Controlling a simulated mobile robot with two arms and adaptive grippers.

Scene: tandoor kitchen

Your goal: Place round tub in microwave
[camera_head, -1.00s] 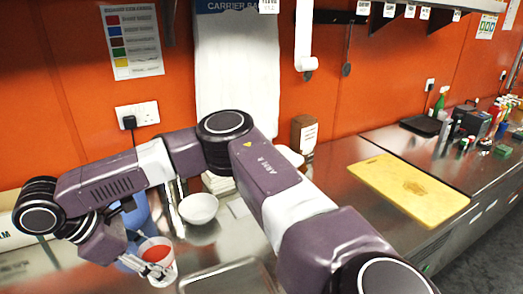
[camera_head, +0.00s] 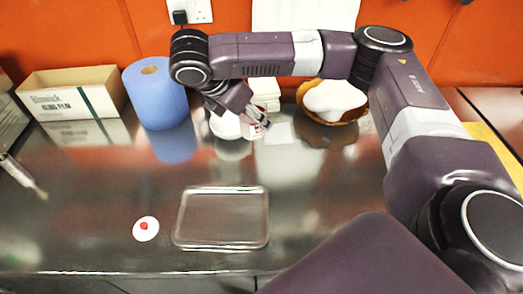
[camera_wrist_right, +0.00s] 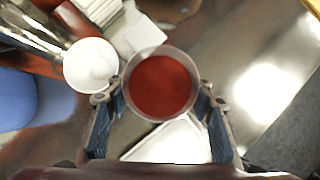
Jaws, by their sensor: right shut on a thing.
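The round tub (camera_wrist_right: 162,88) is a clear-walled tub with dark red contents. In the right wrist view it sits between the two fingers of my right gripper (camera_wrist_right: 160,103), which is shut on it. In the head view my right gripper (camera_head: 262,124) is over the back of the counter, and only a small part of the tub (camera_head: 256,131) shows behind the fingers. I cannot tell whether the tub touches the counter. My left gripper is not in view. No microwave is in view.
A clear tray (camera_head: 222,243) lies on the steel counter (camera_head: 100,215), with a small white disc with a red centre (camera_head: 146,230) beside it. A blue paper roll (camera_head: 156,95), a cardboard box (camera_head: 72,98), a white bowl (camera_head: 224,127) and a basket (camera_head: 352,115) stand at the back.

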